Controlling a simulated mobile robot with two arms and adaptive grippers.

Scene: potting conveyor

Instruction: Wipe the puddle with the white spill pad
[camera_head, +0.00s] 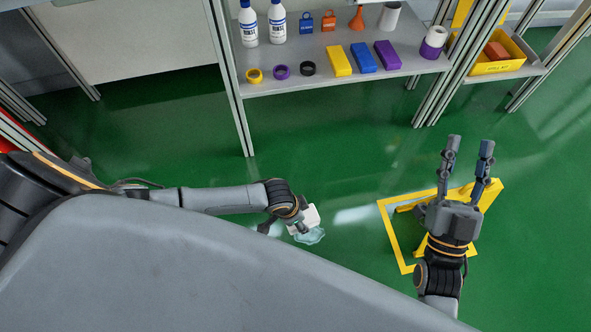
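The white spill pad (311,215) is at my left gripper (303,226), low over the green floor. It partly covers the pale blue puddle (311,237), whose lower edge shows below it. My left gripper's fingers are mostly hidden by its own wrist and the pad, so its grip is unclear from above. My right gripper (468,143) is open and empty, its two fingers spread apart and pointing away from me above the yellow floor frame.
A yellow frame (392,238) is on the floor under my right arm. A yellow bin (497,66) stands at the back right. Green floor around the puddle is clear.

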